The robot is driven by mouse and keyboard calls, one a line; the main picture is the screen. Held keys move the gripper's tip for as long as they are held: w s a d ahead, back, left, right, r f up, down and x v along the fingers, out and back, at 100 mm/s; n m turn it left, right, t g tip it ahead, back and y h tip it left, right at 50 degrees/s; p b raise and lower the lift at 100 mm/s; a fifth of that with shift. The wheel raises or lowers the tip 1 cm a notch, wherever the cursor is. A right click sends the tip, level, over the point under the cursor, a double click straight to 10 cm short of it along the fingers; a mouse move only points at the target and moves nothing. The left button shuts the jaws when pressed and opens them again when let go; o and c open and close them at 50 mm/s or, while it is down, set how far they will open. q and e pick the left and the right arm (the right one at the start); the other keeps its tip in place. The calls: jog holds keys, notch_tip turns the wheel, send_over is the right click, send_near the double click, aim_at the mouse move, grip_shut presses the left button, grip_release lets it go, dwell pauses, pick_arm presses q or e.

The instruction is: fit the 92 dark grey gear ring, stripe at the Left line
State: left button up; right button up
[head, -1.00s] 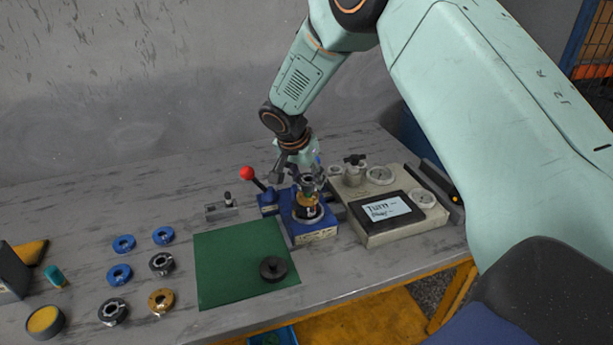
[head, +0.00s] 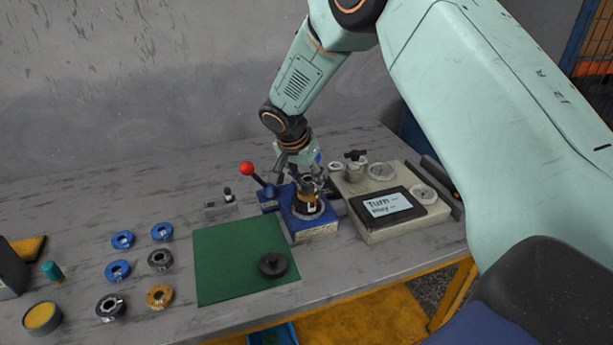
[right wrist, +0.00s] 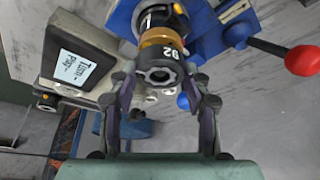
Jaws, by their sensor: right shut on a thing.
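My right gripper (head: 305,177) comes down over the blue fixture (head: 313,229) and is shut on the dark grey gear ring (right wrist: 160,73), which bears the mark "92". In the right wrist view the fingers (right wrist: 160,82) grip it from both sides. The ring is at the end of the brass-coloured motor part (right wrist: 160,40), in line with it. In the head view this brass part (head: 312,199) stands upright in the fixture. I cannot tell whether the ring is fully seated. The stripe and the Left line cannot be made out. My left gripper is not in view.
A red-knobbed lever (head: 247,169) rises left of the fixture. A beige box with a screen (head: 390,206) stands right. A black disc (head: 273,265) lies on the green mat (head: 225,255). Several loose rings, including a brass one (head: 160,296), lie left of the mat.

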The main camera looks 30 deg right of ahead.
jog(key=shift+f+b, duration=0.45)
jog(key=shift+b, duration=0.05)
dwell(0.4)
jog(key=o, duration=1.5)
jog(key=shift+o, duration=0.6)
jog(key=o, duration=0.3)
jog(key=shift+r, duration=0.1)
jog(key=shift+r+p, duration=2.2)
jog(key=shift+r, duration=1.25)
